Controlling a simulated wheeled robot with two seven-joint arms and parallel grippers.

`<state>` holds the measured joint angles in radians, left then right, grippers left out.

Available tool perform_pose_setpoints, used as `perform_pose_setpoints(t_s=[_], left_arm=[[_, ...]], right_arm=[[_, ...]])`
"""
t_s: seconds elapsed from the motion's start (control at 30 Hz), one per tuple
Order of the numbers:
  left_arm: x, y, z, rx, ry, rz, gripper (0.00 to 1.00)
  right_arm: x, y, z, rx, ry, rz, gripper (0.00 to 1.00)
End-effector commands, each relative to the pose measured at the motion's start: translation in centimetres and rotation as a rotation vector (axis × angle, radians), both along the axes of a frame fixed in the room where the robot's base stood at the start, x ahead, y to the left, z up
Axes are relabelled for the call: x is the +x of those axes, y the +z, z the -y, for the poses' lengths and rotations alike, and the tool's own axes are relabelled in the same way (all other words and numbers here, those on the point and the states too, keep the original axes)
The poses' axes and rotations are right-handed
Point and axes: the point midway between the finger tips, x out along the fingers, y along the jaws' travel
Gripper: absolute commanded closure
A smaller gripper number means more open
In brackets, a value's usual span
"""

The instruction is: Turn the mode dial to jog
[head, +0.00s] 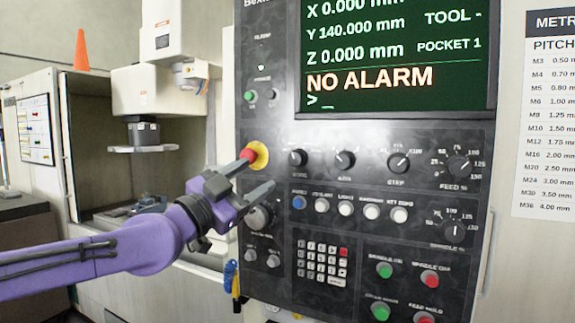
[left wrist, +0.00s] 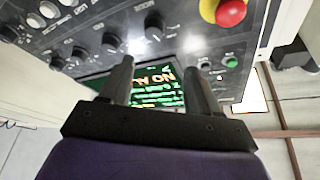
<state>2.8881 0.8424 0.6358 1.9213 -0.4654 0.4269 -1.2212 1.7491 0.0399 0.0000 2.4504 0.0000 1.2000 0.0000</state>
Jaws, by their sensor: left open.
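The mode dial (head: 298,158) is the leftmost black knob in the dial row under the screen, right of the red stop button. Its small position labels are too blurred to read. It also shows in the left wrist view (left wrist: 153,27), beyond the fingertips. My left gripper (head: 259,175) is open and empty in front of the panel, left of and a little below the dial in the head view. Its two fingers also show spread apart in the left wrist view (left wrist: 158,66). They appear apart from the dial. My right gripper is not in view.
The red stop button (head: 247,156) in its yellow ring (head: 261,155) lies close behind a left finger in the head view. The axis dial (head: 345,159), step dial (head: 398,162) and feed dial (head: 458,166) continue the row. The screen (head: 395,55) reads NO ALARM.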

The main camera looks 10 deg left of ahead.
Motion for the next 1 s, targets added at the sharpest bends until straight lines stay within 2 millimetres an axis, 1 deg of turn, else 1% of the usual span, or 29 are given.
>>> perform_pose_setpoints(t_s=[0.03,0.07,0.17,0.27,0.4,0.5,0.6,0.73,0.97,1.0], left_arm=[[0.0,-0.5,0.3,0.065,0.009,0.019,0.39],[0.0,-0.5,0.4,0.089,0.014,0.026,0.39],[0.7,-0.2,0.8,0.113,0.022,0.036,0.39],[2.2,0.5,1.7,0.110,0.022,0.033,0.39],[5.0,1.6,3.3,0.108,0.021,0.030,0.39],[6.7,2.1,4.3,0.107,0.021,0.030,0.39],[7.9,2.4,5.0,0.106,0.021,0.031,0.39],[8.7,2.5,5.4,0.104,0.021,0.032,0.39],[8.8,2.4,5.5,0.105,0.021,0.033,0.39],[8.8,2.4,5.5,0.104,0.021,0.032,0.45]], right_arm=[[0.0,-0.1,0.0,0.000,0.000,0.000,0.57],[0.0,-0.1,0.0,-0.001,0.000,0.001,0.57],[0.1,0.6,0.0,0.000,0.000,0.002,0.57],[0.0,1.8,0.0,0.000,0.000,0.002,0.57],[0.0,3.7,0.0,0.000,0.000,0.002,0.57],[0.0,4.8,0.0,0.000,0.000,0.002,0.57],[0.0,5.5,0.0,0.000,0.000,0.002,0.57],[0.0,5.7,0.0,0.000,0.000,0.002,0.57],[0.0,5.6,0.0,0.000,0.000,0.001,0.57],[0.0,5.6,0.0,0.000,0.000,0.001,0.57]])
